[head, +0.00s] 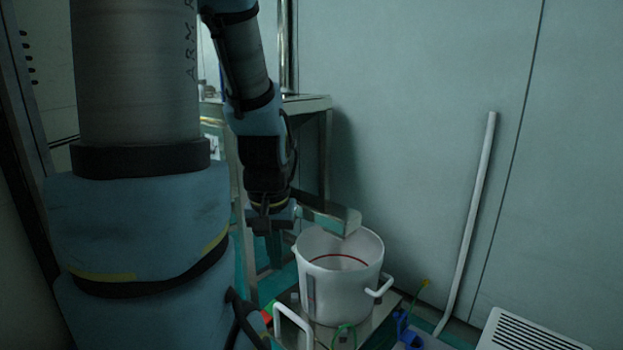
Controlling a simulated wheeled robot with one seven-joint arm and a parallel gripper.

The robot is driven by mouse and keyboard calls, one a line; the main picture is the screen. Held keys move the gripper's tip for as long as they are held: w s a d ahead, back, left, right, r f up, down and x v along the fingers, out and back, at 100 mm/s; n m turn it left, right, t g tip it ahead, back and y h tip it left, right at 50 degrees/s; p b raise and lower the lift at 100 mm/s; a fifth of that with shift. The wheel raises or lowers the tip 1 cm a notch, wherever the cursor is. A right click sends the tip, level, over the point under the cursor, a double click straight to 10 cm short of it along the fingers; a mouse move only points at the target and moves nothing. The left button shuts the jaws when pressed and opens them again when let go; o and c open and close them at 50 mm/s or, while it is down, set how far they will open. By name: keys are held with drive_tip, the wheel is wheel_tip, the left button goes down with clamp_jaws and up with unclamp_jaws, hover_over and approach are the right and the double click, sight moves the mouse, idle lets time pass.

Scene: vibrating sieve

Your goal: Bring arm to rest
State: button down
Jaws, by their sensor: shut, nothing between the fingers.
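My arm comes down from the top of the head view, with the large grey and blue links at left in front. My gripper (271,228) points down just left of the white bucket (345,285). Its fingers are small and dark here, and they look shut with nothing held. A shiny metal piece (330,213) reaches from beside the gripper over the bucket's back rim. I cannot tell whether it touches the gripper or the bucket. The bucket stands upright, with a red line inside and a handle on its right side.
The bucket stands on a metal surface (373,330) with a white handle (292,322) in front. A metal table (306,106) is behind my arm. A grey pole (472,215) leans on the pale wall (420,120). A white vented box (530,331) is at lower right, and blue items (405,330) are nearby.

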wheel_tip(320, 180, up, 26)
drive_tip(key=p, duration=2.4)
drive_tip(key=shift+f, duration=0.15)
